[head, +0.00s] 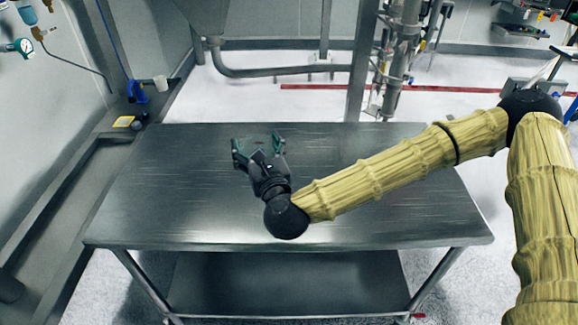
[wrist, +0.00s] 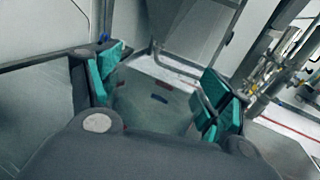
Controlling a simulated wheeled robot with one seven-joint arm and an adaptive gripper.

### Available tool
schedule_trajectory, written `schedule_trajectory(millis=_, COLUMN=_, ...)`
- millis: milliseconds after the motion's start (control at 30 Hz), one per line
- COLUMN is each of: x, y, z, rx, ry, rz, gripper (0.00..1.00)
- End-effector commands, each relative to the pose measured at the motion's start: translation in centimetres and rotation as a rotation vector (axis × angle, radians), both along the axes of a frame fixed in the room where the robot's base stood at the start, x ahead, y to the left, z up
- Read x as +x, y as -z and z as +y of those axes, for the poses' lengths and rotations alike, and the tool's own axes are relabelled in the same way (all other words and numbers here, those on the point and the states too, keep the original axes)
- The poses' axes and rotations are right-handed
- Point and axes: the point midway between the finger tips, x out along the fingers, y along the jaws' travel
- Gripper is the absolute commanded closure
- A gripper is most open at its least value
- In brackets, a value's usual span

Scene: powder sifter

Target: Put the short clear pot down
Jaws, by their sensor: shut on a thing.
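My gripper (head: 259,148) is over the back middle of the steel table (head: 370,215), with its green-padded fingers spread to a wide gap. In the wrist view the pads of my gripper (wrist: 163,97) stand to the left and right of the short clear pot (wrist: 152,112). The pot is see-through and shows only as a faint, hazy shape, with its lower part hidden behind the gripper body. In the head view I can hardly make it out between the fingers. I cannot tell whether its base touches the table.
The tabletop is bare on both sides of my arm. A blue item (head: 137,92) and a white cup (head: 161,83) stand on the ledge at the left wall, with a yellow item (head: 123,122) nearer. Steel pipework (head: 400,60) rises behind the table.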

Motion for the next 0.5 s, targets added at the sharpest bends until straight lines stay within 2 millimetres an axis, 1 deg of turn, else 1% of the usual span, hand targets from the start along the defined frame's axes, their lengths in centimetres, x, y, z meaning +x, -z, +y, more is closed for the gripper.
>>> schedule_trajectory(millis=167, x=0.0, y=0.0, z=-0.3, rx=0.000, ry=0.004, rz=-0.001, gripper=0.64)
schedule_trajectory(millis=500, x=0.1, y=1.1, z=-0.6, rx=0.000, ry=0.008, rz=-0.001, gripper=0.64)
